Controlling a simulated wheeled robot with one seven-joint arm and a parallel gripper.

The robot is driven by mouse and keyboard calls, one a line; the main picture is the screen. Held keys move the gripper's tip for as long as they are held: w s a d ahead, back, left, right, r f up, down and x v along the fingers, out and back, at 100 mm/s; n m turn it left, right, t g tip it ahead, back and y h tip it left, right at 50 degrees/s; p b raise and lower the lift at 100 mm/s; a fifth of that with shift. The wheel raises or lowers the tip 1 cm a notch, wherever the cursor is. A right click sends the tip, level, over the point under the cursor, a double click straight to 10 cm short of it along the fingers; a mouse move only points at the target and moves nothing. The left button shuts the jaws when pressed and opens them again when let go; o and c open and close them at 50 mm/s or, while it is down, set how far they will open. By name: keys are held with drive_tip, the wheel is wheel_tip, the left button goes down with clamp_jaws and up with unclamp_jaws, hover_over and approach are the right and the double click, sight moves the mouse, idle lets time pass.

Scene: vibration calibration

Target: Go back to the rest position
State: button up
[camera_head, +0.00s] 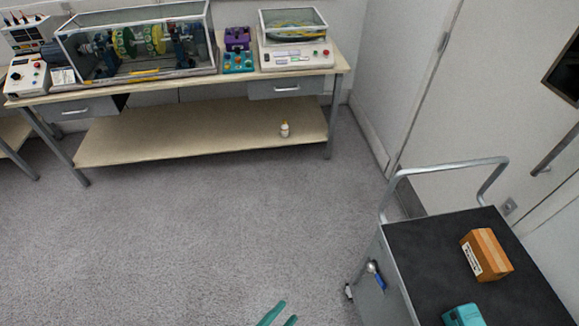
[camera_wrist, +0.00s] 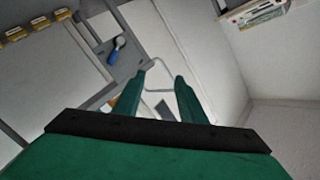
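The rest of the arm is out of the head view.
A workbench (camera_head: 200,150) with calibration devices stands at the back, a small bottle (camera_head: 285,129) on its lower shelf. A cart (camera_head: 430,262) at the right bears a cardboard box (camera_head: 487,254) and a teal object (camera_head: 464,315). The floor (camera_head: 220,220) between is clear.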

drive_tip(key=s+d+r+n+t+y, duration=0.2)
drive_tip(key=s+r+n+y, duration=0.9)
drive_tip(key=r+n, duration=0.3)
drive_tip(key=shift+s+r+n, duration=0.15)
drive_tip(key=shift+r+n, duration=0.15)
drive_tip(key=shift+n, duration=0.9)
drive_tip(key=shift+s, duration=0.15)
